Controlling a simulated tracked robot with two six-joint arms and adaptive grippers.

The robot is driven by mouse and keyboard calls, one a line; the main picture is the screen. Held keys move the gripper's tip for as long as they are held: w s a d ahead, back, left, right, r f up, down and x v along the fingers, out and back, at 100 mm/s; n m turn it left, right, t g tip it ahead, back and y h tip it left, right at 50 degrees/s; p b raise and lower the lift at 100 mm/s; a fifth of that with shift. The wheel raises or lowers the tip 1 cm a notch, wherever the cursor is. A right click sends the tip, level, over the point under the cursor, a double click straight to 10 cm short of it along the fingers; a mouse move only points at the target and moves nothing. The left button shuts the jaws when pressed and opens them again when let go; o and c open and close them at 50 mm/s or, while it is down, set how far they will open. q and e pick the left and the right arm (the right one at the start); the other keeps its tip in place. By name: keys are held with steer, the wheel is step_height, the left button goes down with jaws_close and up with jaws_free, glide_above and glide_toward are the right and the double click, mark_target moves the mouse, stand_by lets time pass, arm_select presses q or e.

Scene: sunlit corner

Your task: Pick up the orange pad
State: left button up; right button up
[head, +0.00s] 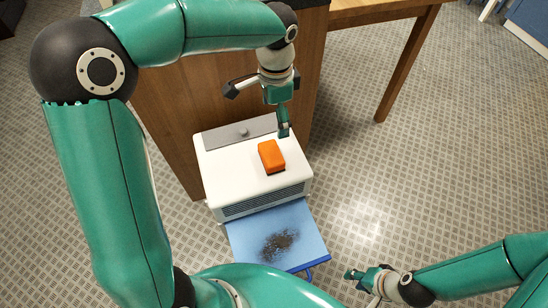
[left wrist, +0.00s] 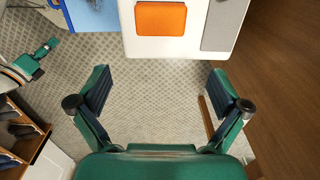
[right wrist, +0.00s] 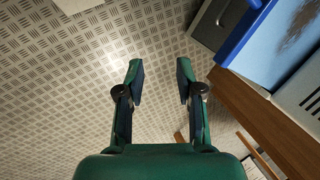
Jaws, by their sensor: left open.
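The orange pad (head: 271,156) is a block lying on top of a white box (head: 230,165) with a grey strip along its back edge. In the left wrist view the pad (left wrist: 160,18) is at the top middle, beyond the fingertips. My left gripper (head: 258,112) is open and empty. It is above the back edge of the box, apart from the pad; its fingers are spread wide in the left wrist view (left wrist: 160,85). My right gripper (head: 355,281) is low at the right, away from the pad. In the right wrist view (right wrist: 160,73) its fingers are apart with nothing between them.
A blue panel (head: 305,235) with a dark smudge (head: 279,245) lies in front of the box. A brown wooden cabinet (head: 165,110) stands close behind the box. A wooden table (head: 400,70) stands at the back right. The patterned floor (head: 420,180) is clear at the right.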

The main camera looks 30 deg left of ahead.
arm_select(q)
steer(key=b, duration=0.2)
glide_toward(271, 153)
step_height(271, 153, down, 5)
steer(key=shift+w+f, duration=0.15)
steer(key=shift+f, duration=0.05)
steer(key=shift+f+b, duration=1.15)
steer(key=shift+f, duration=1.55)
steer(key=shift+r, duration=0.1)
steer(key=c, duration=0.7)
